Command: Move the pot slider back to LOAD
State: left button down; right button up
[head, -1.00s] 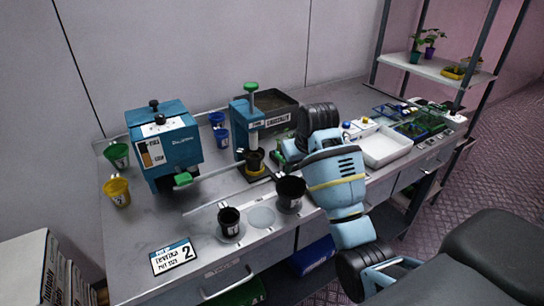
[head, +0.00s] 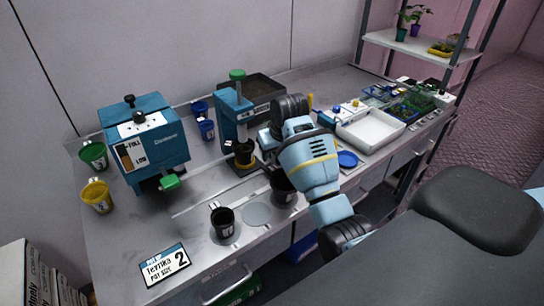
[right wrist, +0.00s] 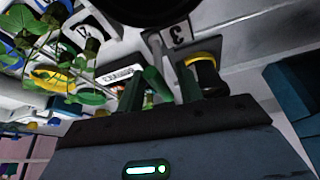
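The blue press stand (head: 230,108) stands mid-table with a green knob on top. A dark pot (head: 244,152) in a yellow ring sits at its foot; this pot and ring (right wrist: 205,72) also show in the right wrist view. A green bar (right wrist: 154,82), apparently the slider's handle, shows beside them. My right gripper (right wrist: 160,90) has its dark green fingers apart on either side of this bar; contact is not clear. In the head view my right arm partly hides the gripper (head: 266,142). The slider's position marks are not readable. My left gripper is not in view.
A blue machine (head: 145,140) with a green handle stands left. Black pots (head: 223,220) stand in front, one partly behind my arm. A dark soil bin (head: 262,90) is behind the press. A white tray (head: 370,130) and blue disc (head: 347,159) lie right.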

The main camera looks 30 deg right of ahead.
jog(key=shift+x, duration=1.4)
jog(key=shift+c, duration=0.2)
grip_shut()
